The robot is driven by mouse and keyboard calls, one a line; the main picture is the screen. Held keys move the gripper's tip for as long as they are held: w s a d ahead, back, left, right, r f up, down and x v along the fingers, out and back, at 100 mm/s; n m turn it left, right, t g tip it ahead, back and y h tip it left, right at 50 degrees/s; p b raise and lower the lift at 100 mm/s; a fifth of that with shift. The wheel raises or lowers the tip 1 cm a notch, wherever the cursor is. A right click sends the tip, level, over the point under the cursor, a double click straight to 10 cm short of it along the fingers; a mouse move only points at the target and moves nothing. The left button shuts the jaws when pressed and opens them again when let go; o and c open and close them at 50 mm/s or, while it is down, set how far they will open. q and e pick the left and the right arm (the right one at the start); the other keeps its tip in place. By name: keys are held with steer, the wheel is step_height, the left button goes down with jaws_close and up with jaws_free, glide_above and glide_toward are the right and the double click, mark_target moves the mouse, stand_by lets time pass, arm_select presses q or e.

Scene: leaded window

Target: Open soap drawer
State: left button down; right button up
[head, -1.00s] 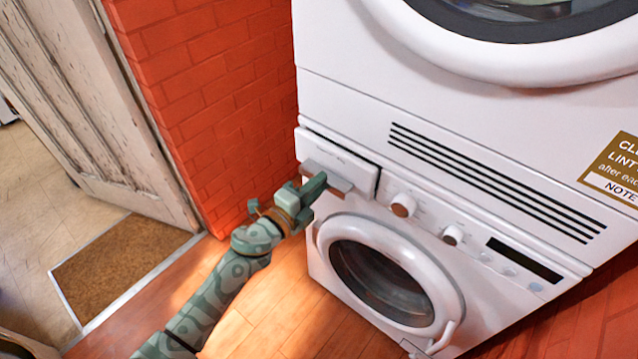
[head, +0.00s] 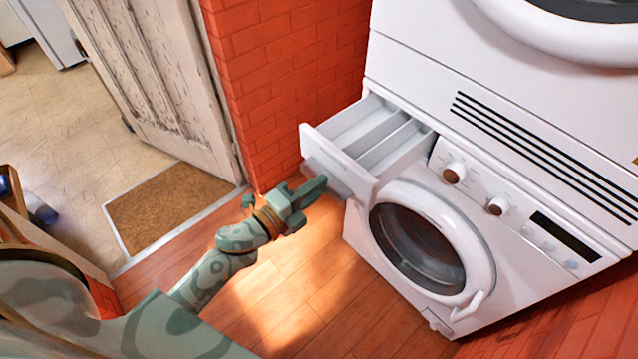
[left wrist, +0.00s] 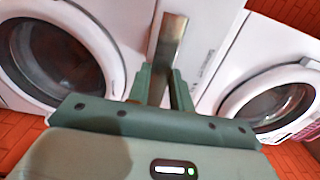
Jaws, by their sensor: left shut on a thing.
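The white soap drawer (head: 340,160) stands pulled out from the upper left of the lower washing machine (head: 470,232) in the head view. Its inner compartments show from above and look empty. A grey metal handle (head: 338,178) runs along its front. My left gripper (head: 318,185) is shut on the handle; the fingers partly hide its left part. In the left wrist view the handle (left wrist: 172,40) rises between the fingers (left wrist: 160,82) of my left gripper, with the drawer front behind it. My right gripper is in neither view.
The washer's round door (head: 418,245) is closed below the drawer. A red brick wall (head: 285,70) stands left of the machines. A worn white door (head: 150,70) and a brown doormat (head: 165,208) lie further left. The wooden floor before the washer is clear.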

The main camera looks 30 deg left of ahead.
arm_select(q)
steer(key=shift+s+f, duration=0.15)
steer(key=shift+f, duration=0.2)
steer(key=c, duration=1.3)
jaws_free()
steer(key=shift+r, duration=0.1)
steer(key=shift+r, duration=0.1)
steer(key=p+v, duration=0.1)
steer(key=v, duration=1.5)
steer(key=shift+p, duration=0.4)
